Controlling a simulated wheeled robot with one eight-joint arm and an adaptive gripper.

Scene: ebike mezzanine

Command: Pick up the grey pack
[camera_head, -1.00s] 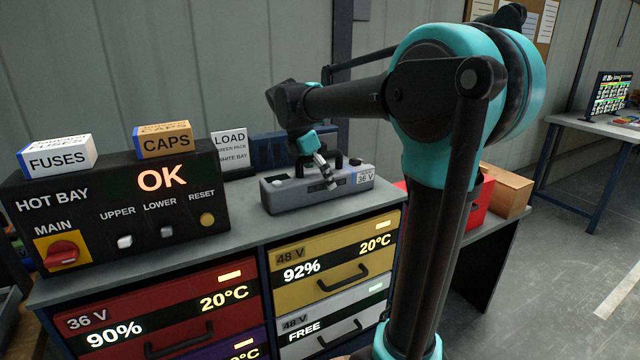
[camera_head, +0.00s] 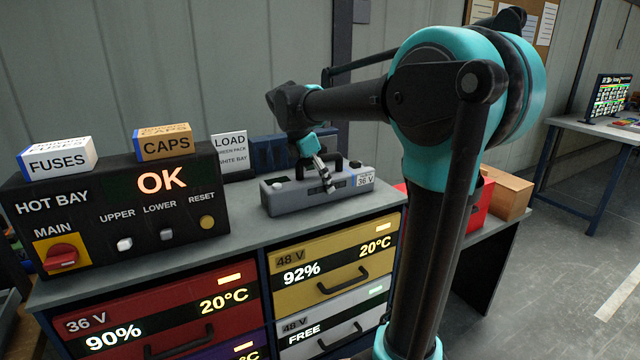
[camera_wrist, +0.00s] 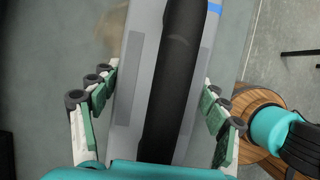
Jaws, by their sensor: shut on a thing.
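The grey pack (camera_head: 300,201) is a long box with a black handle on top and a 36 V label at its right end. In the head view it is at the top of the drawer cabinet (camera_head: 240,232); I cannot tell whether there is a gap under it. My gripper (camera_head: 328,183) reaches down over the middle of the pack and is shut on it. In the wrist view the pack (camera_wrist: 133,85) lies between my two fingers, with its black handle (camera_wrist: 175,80) running lengthwise. My fingers hide part of its sides.
A black HOT BAY control box (camera_head: 110,205) stands left of the pack, with FUSES (camera_head: 58,158) and CAPS (camera_head: 163,141) boxes on top. A LOAD sign (camera_head: 230,155) and a dark blue bin (camera_head: 275,151) stand behind. A red bin (camera_head: 476,210) and a cardboard box (camera_head: 507,197) are right.

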